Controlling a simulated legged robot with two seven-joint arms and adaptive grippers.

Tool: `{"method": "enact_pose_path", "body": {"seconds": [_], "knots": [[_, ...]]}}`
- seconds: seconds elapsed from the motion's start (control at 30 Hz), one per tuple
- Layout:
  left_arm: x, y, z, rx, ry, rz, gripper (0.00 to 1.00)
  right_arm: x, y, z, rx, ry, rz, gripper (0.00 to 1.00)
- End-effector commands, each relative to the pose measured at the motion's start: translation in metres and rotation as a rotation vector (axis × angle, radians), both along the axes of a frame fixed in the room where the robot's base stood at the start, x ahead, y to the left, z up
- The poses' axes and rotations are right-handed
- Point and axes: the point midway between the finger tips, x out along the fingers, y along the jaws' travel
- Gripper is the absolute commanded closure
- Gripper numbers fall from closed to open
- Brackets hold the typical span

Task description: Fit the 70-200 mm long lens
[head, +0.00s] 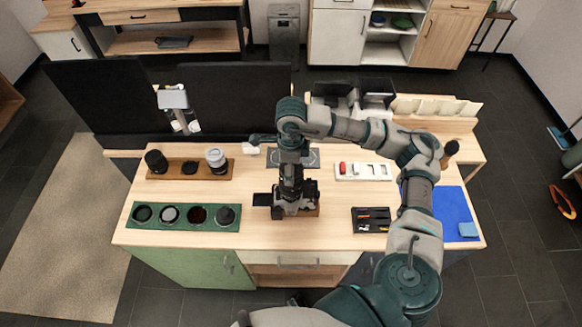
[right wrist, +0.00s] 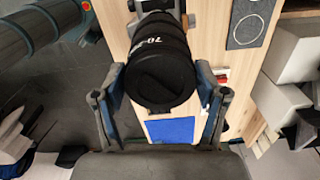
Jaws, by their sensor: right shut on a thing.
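The long lens is a black cylinder with white "70-" lettering, seen in the right wrist view (right wrist: 162,75). My right gripper (right wrist: 160,97) is shut on it, a finger on each side. In the head view the right gripper (head: 290,160) is above the middle of the table, with the lens (head: 291,180) pointing down under it. The black camera body (head: 276,199) is directly below the lens. The lens's lower end meets or overlaps the camera; I cannot tell whether they are joined. My left gripper is not in view.
A wooden rack (head: 165,175) and a green tray (head: 130,222) hold round lens parts at left. A white tray (head: 378,179), a black tray (head: 357,227) and a blue mat (head: 455,208) lie at right. Dark screens (head: 240,95) stand behind.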

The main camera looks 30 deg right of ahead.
Motion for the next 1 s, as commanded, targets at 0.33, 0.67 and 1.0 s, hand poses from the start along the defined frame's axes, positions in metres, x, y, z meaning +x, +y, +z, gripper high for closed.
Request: {"method": "enact_pose_path", "body": {"seconds": [0.33, 0.67, 1.0], "knots": [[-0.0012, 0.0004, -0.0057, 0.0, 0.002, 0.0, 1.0, 0.0006, 0.0019, -0.0025, 0.001, -0.002, 0.0, 0.67], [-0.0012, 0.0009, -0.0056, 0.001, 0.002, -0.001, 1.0, 0.0005, 0.0018, -0.0021, 0.001, -0.002, 0.0, 0.67], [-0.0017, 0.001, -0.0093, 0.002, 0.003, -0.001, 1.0, 0.0005, 0.0018, -0.0061, 0.001, -0.002, 0.0, 0.67]]}}
